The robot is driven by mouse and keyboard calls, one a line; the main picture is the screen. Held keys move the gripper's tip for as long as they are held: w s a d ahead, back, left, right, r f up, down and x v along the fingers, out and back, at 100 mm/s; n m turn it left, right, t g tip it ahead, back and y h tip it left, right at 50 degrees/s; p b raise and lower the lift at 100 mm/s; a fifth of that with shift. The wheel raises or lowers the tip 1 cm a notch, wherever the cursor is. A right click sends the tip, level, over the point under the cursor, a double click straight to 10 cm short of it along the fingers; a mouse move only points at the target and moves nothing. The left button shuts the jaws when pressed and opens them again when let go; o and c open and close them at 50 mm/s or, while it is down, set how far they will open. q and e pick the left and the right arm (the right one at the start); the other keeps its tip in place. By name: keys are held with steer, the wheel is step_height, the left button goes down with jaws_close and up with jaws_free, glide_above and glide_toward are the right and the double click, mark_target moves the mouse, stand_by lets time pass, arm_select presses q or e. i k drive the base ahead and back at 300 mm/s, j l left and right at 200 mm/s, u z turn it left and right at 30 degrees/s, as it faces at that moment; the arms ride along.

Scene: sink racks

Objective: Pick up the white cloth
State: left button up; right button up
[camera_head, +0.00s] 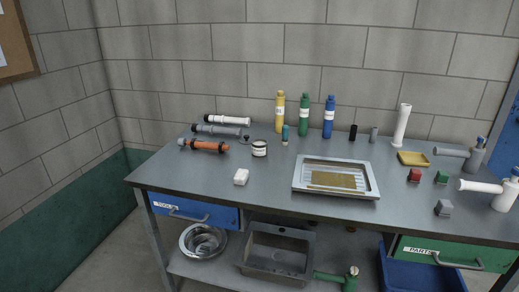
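A small white block-like item (241,177), which looks like the folded white cloth, lies on the grey workbench top (225,200) near the front edge, left of centre. Nothing touches it and its upper side is uncovered. It is too small to make out the fabric. Neither of my grippers shows in the head view.
A metal tray (303,187) lies to the right of the white item. A white-labelled jar (259,148) stands behind it, and an orange pipe (207,146) lies back left. Yellow (280,113), green (304,116) and blue (328,118) bottles stand along the back. Bare bench surrounds the item.

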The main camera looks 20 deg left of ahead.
mark_target(241, 176)
steer(key=j+z, duration=0.25)
steer(key=j, duration=0.5)
steer(key=j+z, duration=0.25)
steer(key=j, duration=0.55)
